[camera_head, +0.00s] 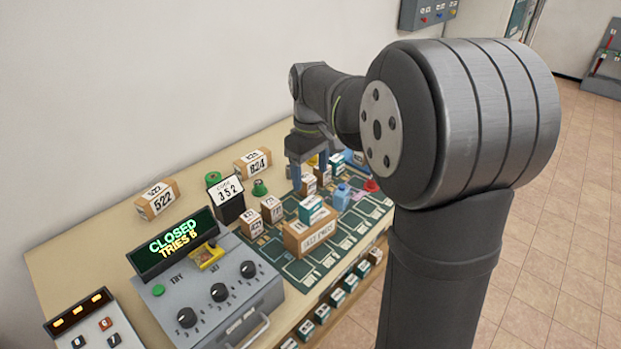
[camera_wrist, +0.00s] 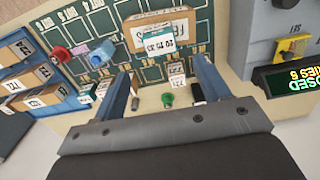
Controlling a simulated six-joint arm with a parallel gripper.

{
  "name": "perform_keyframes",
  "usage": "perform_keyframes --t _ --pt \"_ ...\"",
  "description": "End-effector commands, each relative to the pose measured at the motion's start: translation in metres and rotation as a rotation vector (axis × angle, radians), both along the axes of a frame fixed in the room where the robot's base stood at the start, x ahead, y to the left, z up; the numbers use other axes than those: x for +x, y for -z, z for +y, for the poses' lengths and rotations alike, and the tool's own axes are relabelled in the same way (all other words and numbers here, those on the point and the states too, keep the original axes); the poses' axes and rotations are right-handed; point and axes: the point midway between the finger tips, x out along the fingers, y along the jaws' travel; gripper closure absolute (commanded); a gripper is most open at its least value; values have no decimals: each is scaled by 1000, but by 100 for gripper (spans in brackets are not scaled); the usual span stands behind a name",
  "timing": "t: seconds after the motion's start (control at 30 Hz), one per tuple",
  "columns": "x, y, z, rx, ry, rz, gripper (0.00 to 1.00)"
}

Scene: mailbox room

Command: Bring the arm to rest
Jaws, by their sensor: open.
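My gripper (camera_head: 309,172) hangs over the back part of the table, beside the dark green marked mat (camera_head: 300,268). In the wrist view my gripper (camera_wrist: 162,70) shows two blue fingers spread wide apart. I see nothing gripped between them. A small labelled box (camera_wrist: 177,80) and a green weight-like object (camera_wrist: 167,98) show between the fingers, beyond or below them. The arm is bent, reaching out over the table. In the head view its large joint hides the right part of the scene.
Small boxes crowd around my gripper.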

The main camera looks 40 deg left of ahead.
Motion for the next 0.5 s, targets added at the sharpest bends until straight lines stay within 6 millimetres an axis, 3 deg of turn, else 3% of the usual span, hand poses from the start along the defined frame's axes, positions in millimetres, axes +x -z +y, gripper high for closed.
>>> perform_keyframes --t 0.33,0.5 --pt "0 3 0 -1 0 1 31" --pt "0 23 -1 -4 0 3 31"
